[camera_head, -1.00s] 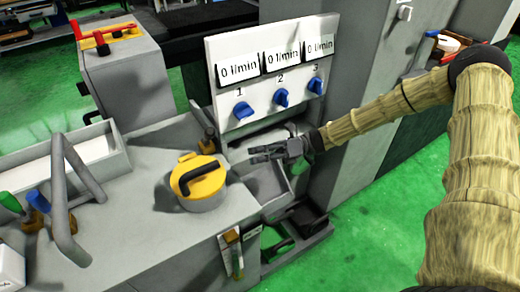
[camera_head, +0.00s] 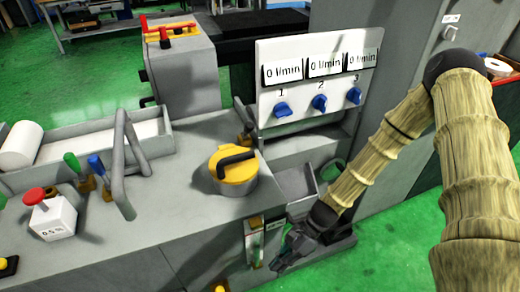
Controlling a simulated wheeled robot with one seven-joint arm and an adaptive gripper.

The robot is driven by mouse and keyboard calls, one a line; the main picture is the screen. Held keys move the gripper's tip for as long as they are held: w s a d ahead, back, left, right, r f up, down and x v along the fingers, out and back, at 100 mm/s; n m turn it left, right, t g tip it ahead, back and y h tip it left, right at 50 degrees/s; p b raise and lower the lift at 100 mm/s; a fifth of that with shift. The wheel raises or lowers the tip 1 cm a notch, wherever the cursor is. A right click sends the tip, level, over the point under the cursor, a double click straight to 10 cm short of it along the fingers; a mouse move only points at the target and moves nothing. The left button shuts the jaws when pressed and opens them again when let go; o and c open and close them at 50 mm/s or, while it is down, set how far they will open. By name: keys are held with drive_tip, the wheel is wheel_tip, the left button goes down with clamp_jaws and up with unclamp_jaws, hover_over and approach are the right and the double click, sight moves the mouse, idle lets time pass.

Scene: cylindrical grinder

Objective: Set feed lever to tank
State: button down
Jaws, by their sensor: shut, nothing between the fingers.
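My gripper (camera_head: 281,263) is shut and empty. It points down and left, low in front of the grey machine's front face. Just left of it, a small upright plate with a brass-coloured lever (camera_head: 255,246) is fixed to that face; its lettering is too small to read. I cannot tell whether the gripper touches this lever, and its setting is unclear. On the bench top at the left stand a green-handled lever (camera_head: 73,163) and a blue-handled lever (camera_head: 96,166). I cannot read which lever is marked as feed or tank.
A yellow round cap with a black handle (camera_head: 233,172) sits on the bench top. Behind it stands a white panel (camera_head: 312,105) with three blue knobs and "0 l/min" displays. A red button box (camera_head: 51,214) and bent grey rail (camera_head: 123,165) are left. Green floor is clear at lower right.

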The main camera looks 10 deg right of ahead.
drive_tip(key=s+d+f+n+t+h+b, duration=0.2)
drive_tip(key=s+d+f+n+h+b, duration=0.2)
drive_tip(key=s+f+n, duration=0.3)
drive_tip(key=s+d+f+n+t+h+b, duration=0.2)
drive_tip(key=s+d+f+n+h+b, duration=0.2)
drive_tip(key=f+n, duration=0.5)
drive_tip(key=s+d+b, duration=0.1)
drive_tip(key=s+b, duration=0.1)
drive_tip(key=s, duration=0.1)
drive_tip(key=shift+s+f+n+h, duration=0.15)
drive_tip(key=shift+n+h, duration=0.25)
drive_tip(key=shift+d, duration=0.1)
